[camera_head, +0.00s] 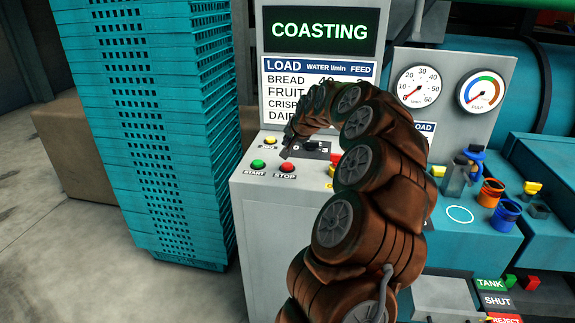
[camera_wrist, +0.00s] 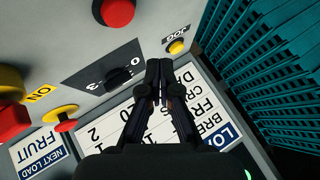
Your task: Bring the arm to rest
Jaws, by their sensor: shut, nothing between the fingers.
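My gripper (camera_wrist: 158,82) is shut and empty in the wrist view. Its fingertips lie over the control panel, close to a black rotary selector (camera_wrist: 117,78) and apart from the yellow JOG button (camera_wrist: 176,47). In the head view my brown arm arches over the grey control cabinet (camera_head: 262,215) and bends down to the left. The gripper end (camera_head: 285,154) shows small above the panel, near the red STOP button (camera_head: 287,168) and green START button (camera_head: 257,163). Whether the tips touch the panel I cannot tell. A screen (camera_head: 320,30) reads COASTING.
A tall stack of teal crates (camera_head: 160,130) stands left of the cabinet. Two gauges (camera_head: 418,87) are on a panel at the right. The floor (camera_head: 60,240) at left is clear.

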